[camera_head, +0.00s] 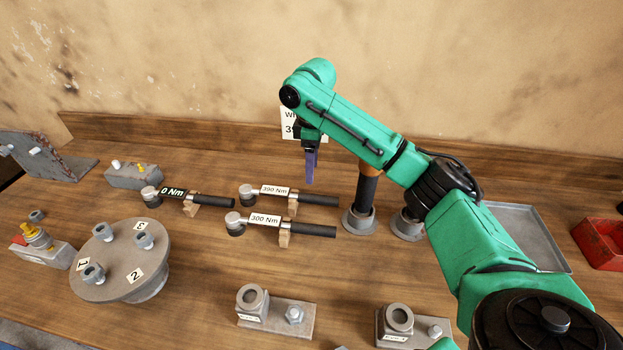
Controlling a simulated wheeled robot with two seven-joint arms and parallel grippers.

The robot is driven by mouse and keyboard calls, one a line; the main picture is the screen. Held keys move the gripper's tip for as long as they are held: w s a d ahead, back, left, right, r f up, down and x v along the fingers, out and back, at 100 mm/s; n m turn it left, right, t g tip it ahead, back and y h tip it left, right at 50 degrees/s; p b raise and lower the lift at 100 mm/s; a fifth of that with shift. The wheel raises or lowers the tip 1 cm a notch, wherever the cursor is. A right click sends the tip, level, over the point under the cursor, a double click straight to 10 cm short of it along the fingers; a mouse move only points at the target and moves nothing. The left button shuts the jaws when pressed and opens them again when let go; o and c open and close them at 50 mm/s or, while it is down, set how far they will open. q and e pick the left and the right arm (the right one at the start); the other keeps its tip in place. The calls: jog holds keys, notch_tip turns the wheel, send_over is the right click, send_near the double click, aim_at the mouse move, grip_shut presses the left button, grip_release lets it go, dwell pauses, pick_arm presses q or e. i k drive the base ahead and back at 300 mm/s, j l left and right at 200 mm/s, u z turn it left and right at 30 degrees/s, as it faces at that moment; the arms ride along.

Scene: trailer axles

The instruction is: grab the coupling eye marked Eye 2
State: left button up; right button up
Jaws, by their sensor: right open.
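Two grey coupling eyes stand on flat grey base plates at the front of the bench. One coupling eye (252,299) is at front centre; the other coupling eye (399,318) is farther right, close to my arm. Each has a small white label on its front, too small to read, so I cannot tell which is Eye 2. My right gripper (310,167) points down near the back wall, behind the torque wrenches and well away from both eyes. It is open, with nothing seen in it; one purple-blue finger shows. My left gripper is not in view.
Torque wrenches labelled 0 Nm (172,192), 390 Nm (274,191) and 300 Nm (265,220) lie mid-bench. A round numbered hub (117,285) is at left. A grey tray (534,235) and a red bin (602,243) are at right. Upright posts stand beneath my arm.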

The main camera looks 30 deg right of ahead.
aim_at(257, 310)
jog(key=k+j, duration=0.45)
jog(key=k, duration=0.15)
jog(key=k+j, duration=0.45)
jog(key=k, duration=0.15)
jog(key=k+j, duration=0.4)
jog(key=k, duration=0.2)
